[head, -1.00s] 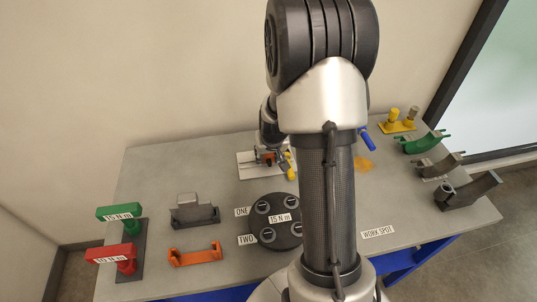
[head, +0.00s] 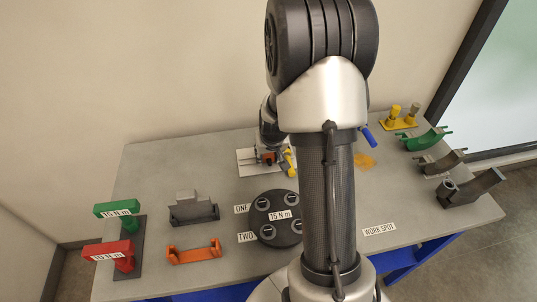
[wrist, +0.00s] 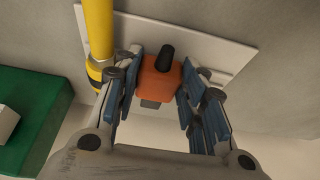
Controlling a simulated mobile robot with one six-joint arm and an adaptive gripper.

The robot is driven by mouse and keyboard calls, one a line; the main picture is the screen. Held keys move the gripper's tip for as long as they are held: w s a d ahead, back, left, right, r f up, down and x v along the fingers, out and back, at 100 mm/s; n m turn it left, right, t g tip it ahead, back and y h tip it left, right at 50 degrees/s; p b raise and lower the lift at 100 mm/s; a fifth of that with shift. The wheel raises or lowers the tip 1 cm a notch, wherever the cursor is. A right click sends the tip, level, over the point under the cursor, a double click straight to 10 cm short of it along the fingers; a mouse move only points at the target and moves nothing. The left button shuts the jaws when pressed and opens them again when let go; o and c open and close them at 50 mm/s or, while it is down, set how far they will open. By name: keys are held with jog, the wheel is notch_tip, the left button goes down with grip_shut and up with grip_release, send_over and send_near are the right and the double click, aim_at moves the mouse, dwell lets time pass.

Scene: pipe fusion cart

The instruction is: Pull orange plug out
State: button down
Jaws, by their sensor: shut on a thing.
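The orange plug (wrist: 160,80) has a black stem on top and sits between the blue-padded fingers of my gripper (wrist: 162,76) in the wrist view. My gripper is shut on it. A white plate (wrist: 215,55) lies behind the plug; the plug's contact with it is hard to make out. In the head view the plug (head: 268,158) is a small orange patch under my gripper, above the white plate (head: 246,164). My arm hides part of this area.
A yellow pipe (wrist: 99,30) stands close left of my fingers in the wrist view. A green block (wrist: 35,110) is at lower left. In the head view, a black round holder (head: 270,233) and orange bracket (head: 195,254) stand nearer. Green, grey and dark cradles line the right.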

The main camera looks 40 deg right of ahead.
jog(key=shift+f, duration=0.1)
jog(key=c, duration=0.9)
grip_release()
jog(key=shift+c, duration=0.2)
jog(key=v, duration=1.2)
